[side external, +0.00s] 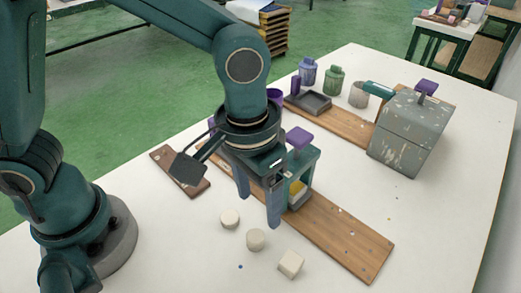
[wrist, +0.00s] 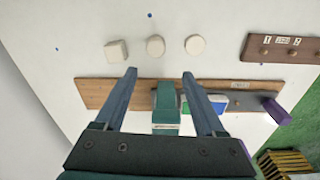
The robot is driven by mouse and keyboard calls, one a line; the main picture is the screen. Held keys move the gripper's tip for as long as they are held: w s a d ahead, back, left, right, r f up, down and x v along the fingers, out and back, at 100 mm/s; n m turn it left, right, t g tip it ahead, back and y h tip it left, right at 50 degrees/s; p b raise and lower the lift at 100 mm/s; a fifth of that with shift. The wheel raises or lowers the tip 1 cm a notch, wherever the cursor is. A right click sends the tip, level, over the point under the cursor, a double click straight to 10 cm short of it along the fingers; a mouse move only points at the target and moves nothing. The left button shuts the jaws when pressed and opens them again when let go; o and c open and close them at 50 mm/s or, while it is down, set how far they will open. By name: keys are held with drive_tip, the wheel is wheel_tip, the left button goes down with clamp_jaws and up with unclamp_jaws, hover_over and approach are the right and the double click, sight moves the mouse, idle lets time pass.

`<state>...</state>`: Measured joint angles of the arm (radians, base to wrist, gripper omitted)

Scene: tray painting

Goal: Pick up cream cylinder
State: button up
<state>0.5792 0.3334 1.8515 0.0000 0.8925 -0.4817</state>
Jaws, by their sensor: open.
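Three small cream pieces stand in a row on the white table. One is a cube (side external: 290,263), seen at the left of the row in the wrist view (wrist: 116,51). The middle round piece (side external: 256,239) and the end round piece (side external: 230,218) both look like short cylinders; I cannot tell which is the task's cylinder. They also show in the wrist view, the middle one (wrist: 155,45) and the end one (wrist: 194,44). My gripper (side external: 258,210) points down beside the row, over the long board. Its fingers (wrist: 159,72) are spread and empty, apart from all three pieces.
A long wooden board (side external: 345,240) lies under my gripper, with a teal stand with a purple knob (side external: 299,139) close beside it. A small brown board (side external: 180,178) lies to the left. Jars (side external: 333,80) and a grey box (side external: 408,130) stand further back.

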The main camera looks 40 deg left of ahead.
sight(255, 236)
drive_tip(key=shift+s+d+f+m+g, duration=0.15)
drive_tip(key=shift+s+d+f, duration=0.1)
drive_tip(key=shift+s+f, duration=0.25)
drive_tip(key=shift+s+d+f+m+g, duration=0.2)
drive_tip(key=shift+s+f, duration=0.1)
drive_tip(key=shift+f, duration=2.7)
clamp_jaws()
